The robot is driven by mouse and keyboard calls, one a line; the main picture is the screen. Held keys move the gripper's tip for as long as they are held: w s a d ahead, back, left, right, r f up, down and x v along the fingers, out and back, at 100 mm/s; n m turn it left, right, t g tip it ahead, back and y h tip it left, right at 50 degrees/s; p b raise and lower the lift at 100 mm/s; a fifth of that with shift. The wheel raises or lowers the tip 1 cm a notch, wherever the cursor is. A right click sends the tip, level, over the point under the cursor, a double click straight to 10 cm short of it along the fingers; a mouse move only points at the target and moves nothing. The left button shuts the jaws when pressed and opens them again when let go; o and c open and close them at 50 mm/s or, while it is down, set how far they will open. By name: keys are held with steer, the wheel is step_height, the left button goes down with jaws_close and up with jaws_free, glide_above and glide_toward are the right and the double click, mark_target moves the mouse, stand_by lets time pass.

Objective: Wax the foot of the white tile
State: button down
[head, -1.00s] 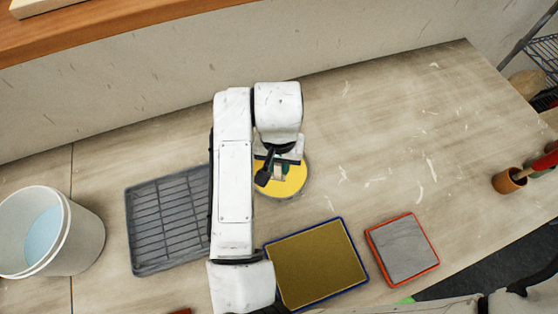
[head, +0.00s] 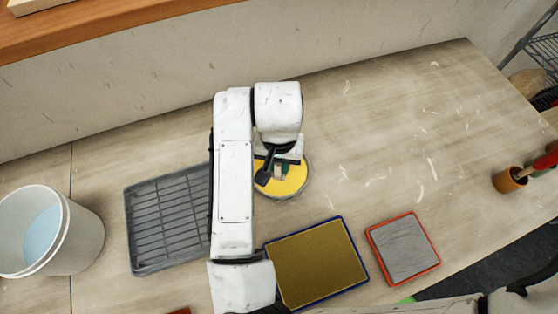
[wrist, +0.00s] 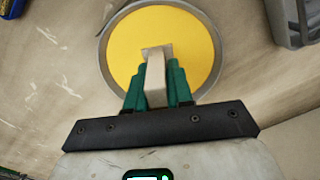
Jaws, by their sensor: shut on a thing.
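A pale, off-white tile (wrist: 155,82) is gripped between the green fingers of my gripper (wrist: 158,85) in the wrist view. Its far end lies over a yellow wax disc (wrist: 178,35) in a round grey metal dish (wrist: 107,70). In the head view the yellow disc (head: 295,181) shows partly under my gripper (head: 279,168), and my arm hides its left and upper parts. I cannot tell whether the tile's foot touches the wax or hovers just above it.
A grey ribbed tray (head: 165,215) and a white bucket (head: 88,240) stand to the left. A blue-rimmed olive pad (head: 317,262) and a red-rimmed grey pad (head: 403,248) lie at the front. A brown pot (head: 509,180) stands far right. The table's back right is clear.

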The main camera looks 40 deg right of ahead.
steer(key=shift+r, duration=0.1)
stand_by(0.3)
steer(key=shift+r+p, duration=2.4)
steer(key=shift+r, duration=0.55)
